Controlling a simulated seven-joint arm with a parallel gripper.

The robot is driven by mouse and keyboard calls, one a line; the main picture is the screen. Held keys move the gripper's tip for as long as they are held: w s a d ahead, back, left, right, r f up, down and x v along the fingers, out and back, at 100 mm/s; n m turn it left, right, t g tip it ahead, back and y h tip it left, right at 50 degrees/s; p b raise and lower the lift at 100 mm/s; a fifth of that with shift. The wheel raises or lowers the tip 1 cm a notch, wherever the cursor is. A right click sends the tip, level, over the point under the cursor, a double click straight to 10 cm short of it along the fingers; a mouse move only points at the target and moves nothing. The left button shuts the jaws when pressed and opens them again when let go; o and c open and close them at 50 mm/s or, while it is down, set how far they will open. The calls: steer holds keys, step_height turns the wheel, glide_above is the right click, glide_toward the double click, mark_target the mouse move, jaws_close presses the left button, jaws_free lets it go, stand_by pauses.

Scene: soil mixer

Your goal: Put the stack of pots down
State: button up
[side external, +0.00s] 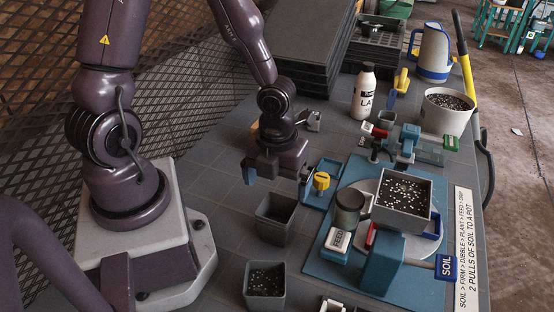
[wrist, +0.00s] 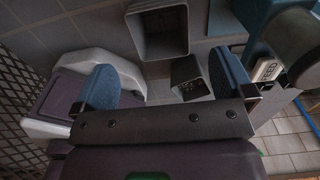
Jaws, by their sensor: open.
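A dark grey square pot (side external: 276,218) stands upright on the tiled bench below and slightly in front of my gripper. It looks empty, and I cannot tell how many pots are nested in it. In the wrist view a square pot (wrist: 158,30) shows at the top, beyond the fingers. My gripper (side external: 276,178) is open and empty, its blue fingers apart and above the pot's rim, not touching it. In the wrist view the two blue fingers (wrist: 164,82) are spread wide.
Another grey pot (side external: 264,287) with speckled soil stands nearer the front. The soil dispenser (side external: 403,193) and FEED container (side external: 338,240) stand on a blue base (side external: 325,262) to the right. A white bottle (side external: 363,92), white bucket (side external: 447,110) and black tray stack (side external: 298,48) are farther back.

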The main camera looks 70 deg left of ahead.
steer(key=s+a+r+n+t, duration=0.1)
steer(key=s+r+n+t, duration=0.1)
steer(key=r+n, duration=0.9)
steer(key=s+a+r+n+t, duration=0.1)
steer(key=s+r+n+t, duration=0.2)
steer(key=r+n, duration=0.8)
steer(key=n, duration=0.5)
steer(key=shift+t, duration=0.3)
